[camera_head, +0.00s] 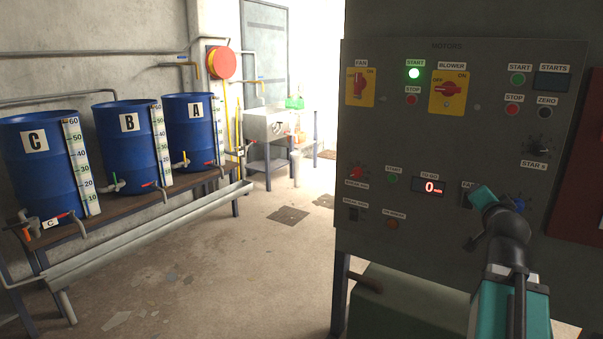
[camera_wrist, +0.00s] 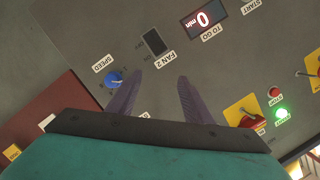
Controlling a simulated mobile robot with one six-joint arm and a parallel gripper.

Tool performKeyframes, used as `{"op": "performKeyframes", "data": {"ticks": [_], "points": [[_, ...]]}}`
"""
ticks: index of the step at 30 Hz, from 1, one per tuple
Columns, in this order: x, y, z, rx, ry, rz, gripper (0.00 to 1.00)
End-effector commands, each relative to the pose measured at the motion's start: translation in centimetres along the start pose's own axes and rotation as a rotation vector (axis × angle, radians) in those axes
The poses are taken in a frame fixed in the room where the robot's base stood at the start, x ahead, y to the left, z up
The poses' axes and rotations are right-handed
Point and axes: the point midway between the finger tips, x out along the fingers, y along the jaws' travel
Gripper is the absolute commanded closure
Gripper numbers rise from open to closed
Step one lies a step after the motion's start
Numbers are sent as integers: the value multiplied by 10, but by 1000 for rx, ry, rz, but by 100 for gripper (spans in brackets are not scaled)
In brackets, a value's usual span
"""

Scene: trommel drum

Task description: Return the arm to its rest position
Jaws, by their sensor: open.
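My gripper (camera_wrist: 159,76) is open in the wrist view, with two dark fingers apart and nothing between them. It faces the grey motor control panel (camera_wrist: 70,30); whether it touches the panel I cannot tell. The blue speed knob (camera_wrist: 113,78) lies beside the left fingertip, and the black fan 2 switch (camera_wrist: 155,42) lies beyond the gap. In the head view my teal and black arm (camera_head: 510,300) rises at the lower right, in front of the panel (camera_head: 440,140). My fingers cannot be made out clearly there.
The panel has a red-on-yellow fan switch (camera_head: 360,87), a blower switch (camera_head: 449,92), a lit green start button (camera_head: 414,73) and a display (camera_head: 430,187) reading 0. Blue drums A (camera_head: 190,135), B (camera_head: 127,155) and C (camera_head: 35,175) stand left. Open floor (camera_head: 240,260) lies between.

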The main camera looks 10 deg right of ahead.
Motion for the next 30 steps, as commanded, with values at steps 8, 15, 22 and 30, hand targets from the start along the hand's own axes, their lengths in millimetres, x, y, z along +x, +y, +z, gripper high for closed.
{"op": "performKeyframes", "data": {"ticks": [8, 15, 22, 30], "points": [[32, 16, 104, -12, -147, 27, 54], [46, 34, 193, -33, -272, 59, 54], [48, 55, 279, -68, -395, 94, 54], [37, 85, 378, -129, -542, 140, 54]]}}
